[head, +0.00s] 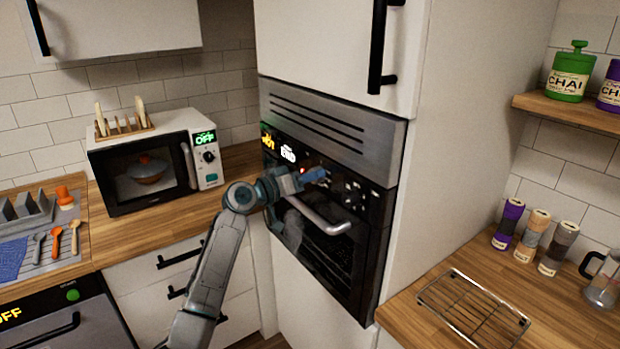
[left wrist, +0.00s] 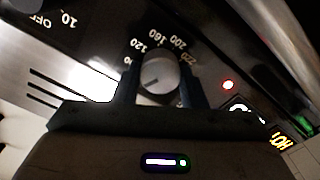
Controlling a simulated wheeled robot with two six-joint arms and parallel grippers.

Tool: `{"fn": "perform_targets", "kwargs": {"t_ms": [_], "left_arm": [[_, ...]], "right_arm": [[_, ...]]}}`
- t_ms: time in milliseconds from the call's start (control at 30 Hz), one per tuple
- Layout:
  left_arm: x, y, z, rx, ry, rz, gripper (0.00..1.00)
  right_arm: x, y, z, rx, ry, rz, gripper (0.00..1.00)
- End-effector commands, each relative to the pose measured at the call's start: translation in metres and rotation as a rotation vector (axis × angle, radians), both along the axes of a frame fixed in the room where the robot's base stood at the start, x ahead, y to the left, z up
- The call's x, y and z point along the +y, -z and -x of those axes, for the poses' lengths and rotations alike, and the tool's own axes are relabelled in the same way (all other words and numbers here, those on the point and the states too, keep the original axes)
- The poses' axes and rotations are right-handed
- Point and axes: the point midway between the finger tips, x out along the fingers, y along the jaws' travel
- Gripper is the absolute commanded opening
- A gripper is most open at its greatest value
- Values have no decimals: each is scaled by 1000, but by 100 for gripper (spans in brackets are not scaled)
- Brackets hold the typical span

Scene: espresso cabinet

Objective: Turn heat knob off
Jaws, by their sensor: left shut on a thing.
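The heat knob (left wrist: 158,78) is a round silver dial ringed by temperature numbers such as 120, 160 and 200, seen in the left wrist view. It sits on the black control panel of the built-in oven (head: 330,225). My left gripper (left wrist: 157,92) has its two dark fingers on either side of the knob and is shut on it. In the head view my left gripper (head: 312,177) reaches the oven panel and hides the knob. A red light (left wrist: 228,85) glows beside the knob. The panel display (head: 279,149) shows "HOT" and "END". My right gripper is not in view.
The oven's bar handle (head: 318,217) runs just below my left gripper. A microwave (head: 150,165) stands on the counter at left. A second knob marking, "OFF" and "10", shows at the wrist view's upper left. A wire rack (head: 473,306) lies on the right counter.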

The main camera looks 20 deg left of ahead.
Motion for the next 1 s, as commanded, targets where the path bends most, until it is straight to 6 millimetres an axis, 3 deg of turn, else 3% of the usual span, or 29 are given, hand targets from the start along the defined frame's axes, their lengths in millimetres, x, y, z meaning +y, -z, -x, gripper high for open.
{"fn": "perform_targets", "kwargs": {"t_ms": [500, 1000], "left_arm": [[1, -1, -1, 230, -1, 296, 15], [1, 0, -1, 287, -1, 369, 15]], "right_arm": [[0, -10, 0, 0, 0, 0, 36], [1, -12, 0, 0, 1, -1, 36]]}}
